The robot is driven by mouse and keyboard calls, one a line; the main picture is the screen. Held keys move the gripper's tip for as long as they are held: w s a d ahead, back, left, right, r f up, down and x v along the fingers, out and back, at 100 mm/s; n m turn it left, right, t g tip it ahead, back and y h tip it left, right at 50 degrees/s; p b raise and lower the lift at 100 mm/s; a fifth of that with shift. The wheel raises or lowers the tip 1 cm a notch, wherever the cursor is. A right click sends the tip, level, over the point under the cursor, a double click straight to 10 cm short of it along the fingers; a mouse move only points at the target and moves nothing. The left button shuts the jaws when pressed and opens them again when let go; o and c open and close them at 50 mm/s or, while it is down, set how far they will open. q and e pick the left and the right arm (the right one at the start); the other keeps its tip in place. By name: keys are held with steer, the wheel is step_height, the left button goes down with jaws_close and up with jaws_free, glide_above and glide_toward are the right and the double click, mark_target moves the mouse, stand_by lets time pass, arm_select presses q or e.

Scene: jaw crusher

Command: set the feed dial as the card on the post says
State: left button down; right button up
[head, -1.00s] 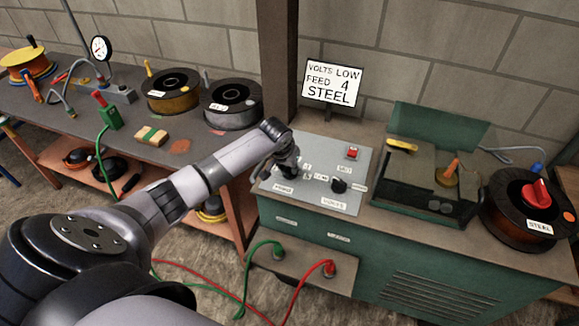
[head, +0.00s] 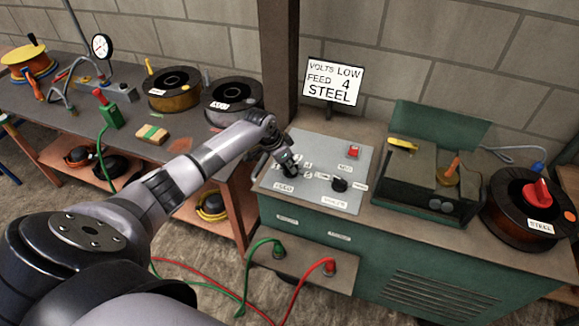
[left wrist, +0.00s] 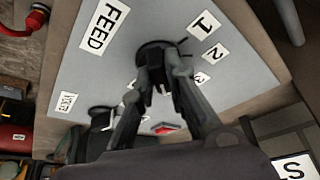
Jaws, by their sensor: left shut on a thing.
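The card (head: 333,82) on the post reads "VOLTS LOW, FEED 4, STEEL". The feed dial (left wrist: 156,46) is a dark round knob on the grey panel (head: 330,150). In the left wrist view the "FEED" label and the numbers 1, 2 and 3 show around it; where the dial points is hidden by my fingers. My left gripper (head: 289,165) reaches down to the dial from the left; its fingers are shut on it, as the left wrist view (left wrist: 160,72) also shows. My right gripper is not in view.
On the same panel are a second black knob (head: 339,184) to the right and a red switch (head: 353,152) at the back. A green open box (head: 425,205) and a spool labelled steel (head: 527,210) stand further right. A workbench (head: 60,125) with spools is at left.

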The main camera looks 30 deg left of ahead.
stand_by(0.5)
arm_select(q)
steer(key=c, duration=1.6)
jaws_free()
steer(key=v, duration=1.2)
steer(key=shift+w, duration=0.1)
